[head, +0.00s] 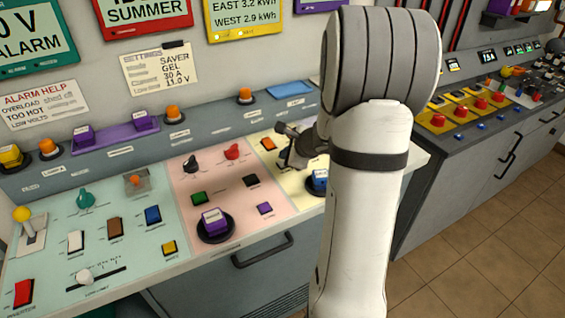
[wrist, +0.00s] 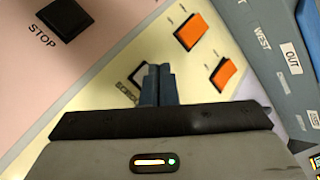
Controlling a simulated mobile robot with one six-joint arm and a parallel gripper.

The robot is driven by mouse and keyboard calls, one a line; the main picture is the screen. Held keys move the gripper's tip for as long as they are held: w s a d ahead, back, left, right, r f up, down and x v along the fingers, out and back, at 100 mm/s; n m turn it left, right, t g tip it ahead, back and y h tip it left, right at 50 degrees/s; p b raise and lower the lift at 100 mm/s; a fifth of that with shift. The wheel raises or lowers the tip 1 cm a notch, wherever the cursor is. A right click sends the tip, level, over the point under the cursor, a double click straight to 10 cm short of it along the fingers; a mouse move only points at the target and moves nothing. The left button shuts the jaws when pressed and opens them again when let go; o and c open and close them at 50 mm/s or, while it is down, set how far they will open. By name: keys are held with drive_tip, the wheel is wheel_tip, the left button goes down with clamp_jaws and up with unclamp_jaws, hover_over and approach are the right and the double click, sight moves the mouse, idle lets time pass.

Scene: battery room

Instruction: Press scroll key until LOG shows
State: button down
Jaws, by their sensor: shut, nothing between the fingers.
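My gripper (wrist: 158,70) is shut and empty, its blue-grey fingertips together over the cream panel. A dark-edged key (wrist: 124,75) shows just left of the fingertips, with a partly covered label that seems to begin "SCRO". The fingers hide much of it, and I cannot tell whether they touch it. In the head view my gripper (head: 285,157) is low over the cream panel (head: 283,180), partly hidden by my arm. The yellow-framed display (head: 243,17) above reads "EAST 3.2 kWh, WEST 2.9 kWh"; no LOG is readable on it.
Two orange keys (wrist: 190,32) (wrist: 223,74) lie right of the fingers. A black STOP key (wrist: 65,18) is on the pink panel at upper left. A blue key (head: 319,178) sits beside my arm. A second console (head: 470,115) stands at right.

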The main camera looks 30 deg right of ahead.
drive_tip(key=shift+r+p, duration=1.95)
drive_tip(key=shift+r, duration=0.6)
drive_tip(key=s+a+r+n+g+y, duration=0.1)
drive_tip(key=s+a+r+n+g, duration=0.15)
drive_tip(key=s+a+n, duration=0.45)
drive_tip(key=s+a+r+n+g+y, duration=0.1)
drive_tip(key=s+a+r+n, duration=0.25)
drive_tip(key=a+n, duration=0.4)
drive_tip(key=s+a+r+n+g+h, duration=0.1)
drive_tip(key=s+n+h, duration=0.3)
drive_tip(key=s+n, duration=0.5)
drive_tip(key=s+a+g, duration=0.1)
drive_tip(key=s, duration=0.4)
drive_tip(key=shift+s+r+n+g, duration=0.25)
drive_tip(key=shift+s+n+g, duration=0.1)
